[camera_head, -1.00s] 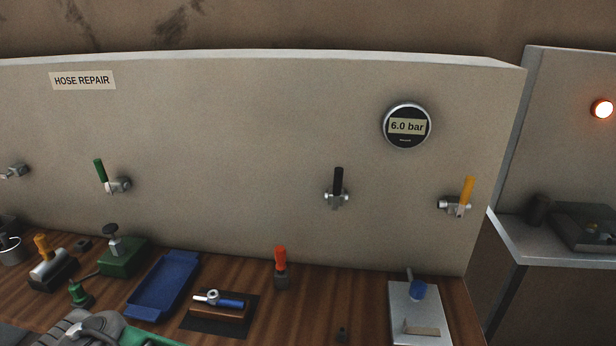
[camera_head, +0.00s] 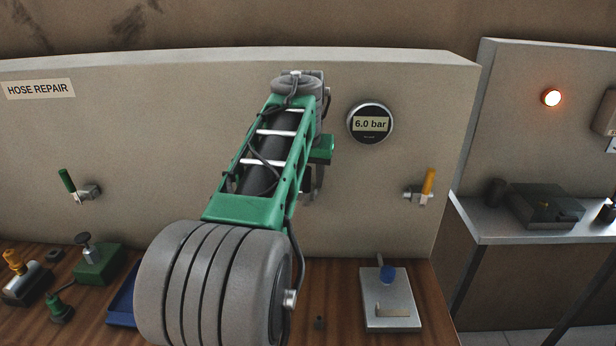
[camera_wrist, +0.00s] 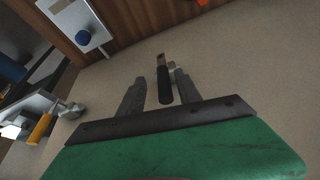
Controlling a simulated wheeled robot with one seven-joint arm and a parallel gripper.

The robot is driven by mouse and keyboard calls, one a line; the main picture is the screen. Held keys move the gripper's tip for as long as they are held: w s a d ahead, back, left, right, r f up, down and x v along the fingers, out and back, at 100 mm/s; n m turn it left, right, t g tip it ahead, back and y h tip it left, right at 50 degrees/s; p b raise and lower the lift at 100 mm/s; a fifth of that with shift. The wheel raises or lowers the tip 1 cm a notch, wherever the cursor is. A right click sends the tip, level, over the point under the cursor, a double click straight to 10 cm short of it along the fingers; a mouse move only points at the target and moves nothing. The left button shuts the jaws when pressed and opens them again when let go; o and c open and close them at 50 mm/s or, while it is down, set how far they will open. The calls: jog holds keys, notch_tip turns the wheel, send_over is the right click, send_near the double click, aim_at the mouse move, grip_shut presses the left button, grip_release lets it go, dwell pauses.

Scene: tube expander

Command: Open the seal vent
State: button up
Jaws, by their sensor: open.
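No label names the seal vent among the lever valves on the panel. In the wrist view, a black-handled lever (camera_wrist: 164,88) shows between the two fingers of my gripper (camera_wrist: 160,79), which is open. I cannot tell whether a finger touches the lever. In the head view my arm covers the black lever's place, and my gripper is mostly hidden behind it. A valve with a yellow lever (camera_head: 428,182) is on the right of the panel, its handle up; it also shows in the wrist view (camera_wrist: 41,129). A valve with a green lever (camera_head: 67,181) is at the left, tilted up-left.
A round gauge (camera_head: 370,124) reads 6.0 bar. Below the panel, a wooden bench holds a metal plate with a blue knob (camera_head: 389,309), a green tool (camera_head: 98,264) and a blue tray (camera_head: 122,303). A lit orange lamp (camera_head: 551,98) is on the right wall.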

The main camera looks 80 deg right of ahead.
aim_at(308, 179)
notch_tip(308, 179, up, 4)
jog(key=p+x, duration=0.1)
jog(key=x, duration=0.6)
jog(key=shift+w+f, duration=0.1)
jog(key=shift+w, duration=0.05)
jog(key=shift+c, duration=0.3)
grip_shut()
dwell(0.8)
